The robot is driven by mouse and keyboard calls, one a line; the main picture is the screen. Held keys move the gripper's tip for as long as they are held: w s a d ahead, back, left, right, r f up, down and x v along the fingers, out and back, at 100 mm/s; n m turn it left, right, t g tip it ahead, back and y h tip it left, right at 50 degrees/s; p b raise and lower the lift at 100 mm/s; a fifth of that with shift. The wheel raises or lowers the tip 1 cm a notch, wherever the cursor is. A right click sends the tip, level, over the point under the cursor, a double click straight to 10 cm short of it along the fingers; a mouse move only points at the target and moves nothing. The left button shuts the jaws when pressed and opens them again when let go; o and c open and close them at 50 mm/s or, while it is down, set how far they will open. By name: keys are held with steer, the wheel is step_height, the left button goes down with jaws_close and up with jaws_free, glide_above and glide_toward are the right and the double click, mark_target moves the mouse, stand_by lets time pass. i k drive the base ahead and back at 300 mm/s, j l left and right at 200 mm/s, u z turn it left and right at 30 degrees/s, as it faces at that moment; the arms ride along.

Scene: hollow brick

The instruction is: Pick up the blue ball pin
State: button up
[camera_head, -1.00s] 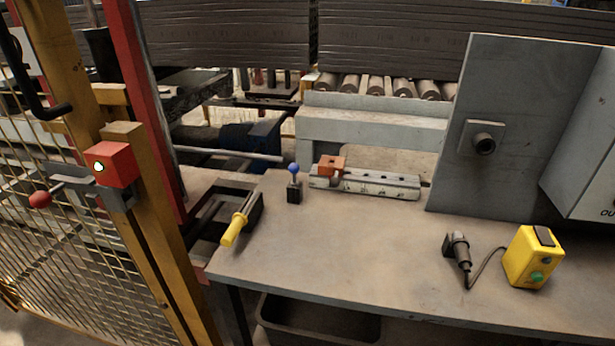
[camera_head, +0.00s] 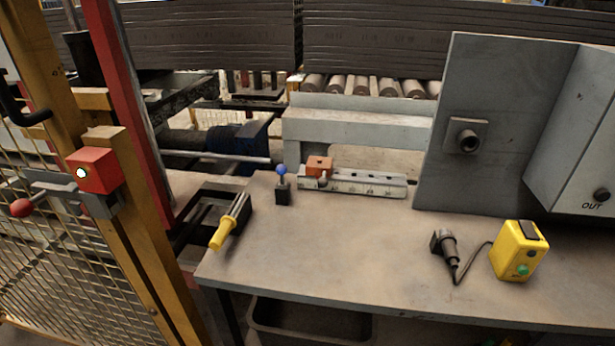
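The blue ball pin (camera_head: 281,171) stands upright near the back left of the grey table (camera_head: 350,255). Its blue ball tops a thin stem, which rises from a small black block (camera_head: 283,192). My gripper does not show in the head view, so I cannot tell its state.
An orange block (camera_head: 319,164) sits on a pale slotted rail (camera_head: 370,184) just right of the pin. A yellow-handled tool (camera_head: 224,233) lies at the table's left edge. A black handheld device (camera_head: 446,246) and yellow button box (camera_head: 519,250) are at right. The table's middle is clear.

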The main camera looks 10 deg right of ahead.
mark_target(282, 169)
steer(key=i+l+u, duration=0.2)
steer(key=l, duration=0.3)
steer(key=l+u, duration=0.2)
steer(key=l, duration=0.35)
steer(key=i+l+u, duration=0.2)
steer(key=l, duration=0.35)
steer(key=k+u, duration=0.15)
steer(key=u, duration=0.9)
